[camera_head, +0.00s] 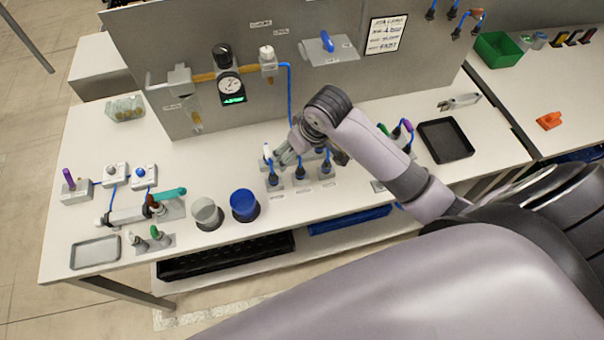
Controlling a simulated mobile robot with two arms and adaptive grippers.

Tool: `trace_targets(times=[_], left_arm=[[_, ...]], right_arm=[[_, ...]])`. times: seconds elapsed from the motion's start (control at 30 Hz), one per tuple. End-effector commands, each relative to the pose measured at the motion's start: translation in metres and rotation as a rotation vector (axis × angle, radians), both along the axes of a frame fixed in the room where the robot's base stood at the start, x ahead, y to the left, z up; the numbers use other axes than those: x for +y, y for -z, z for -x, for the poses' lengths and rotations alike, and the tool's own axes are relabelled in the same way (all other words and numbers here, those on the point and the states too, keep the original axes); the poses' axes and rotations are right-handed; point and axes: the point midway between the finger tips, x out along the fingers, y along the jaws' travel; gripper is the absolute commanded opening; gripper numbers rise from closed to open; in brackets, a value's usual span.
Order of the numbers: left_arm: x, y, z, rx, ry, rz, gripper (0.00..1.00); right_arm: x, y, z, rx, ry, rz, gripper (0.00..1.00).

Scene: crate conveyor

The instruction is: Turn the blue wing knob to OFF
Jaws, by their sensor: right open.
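A blue wing-shaped knob (327,42) sits on a pale plate on the upright grey panel, with its long side running up and down, slightly tilted. Small labels are near it, too small to read. A smaller blue knob (139,172) sits on a white box on the left of the table. My right gripper (281,157) is open above the row of blue hose fittings, below and left of the wing knob and well apart from it. Its fingers partly overlap the fittings in the picture. I cannot tell whether they touch. My left gripper is not in view.
The panel (185,45) also carries a gauge (230,85) and a blue hose. Blue hose fittings (300,172) stand under my right arm. A blue cup (243,203) and a black tray (445,140) flank it.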

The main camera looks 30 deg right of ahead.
Motion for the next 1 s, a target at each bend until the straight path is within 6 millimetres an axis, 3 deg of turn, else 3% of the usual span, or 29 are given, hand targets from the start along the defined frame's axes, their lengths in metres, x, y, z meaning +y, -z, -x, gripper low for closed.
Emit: trace_targets(times=[0.1,0.37,1.0], left_arm=[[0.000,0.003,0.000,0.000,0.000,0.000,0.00],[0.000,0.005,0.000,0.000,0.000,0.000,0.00],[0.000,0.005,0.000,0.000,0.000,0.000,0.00]], right_arm=[[0.006,0.019,0.015,0.006,-0.007,-0.005,0.78],[0.012,0.042,0.035,0.008,-0.016,-0.004,0.78],[0.013,0.046,0.039,0.008,-0.018,-0.003,0.78]])
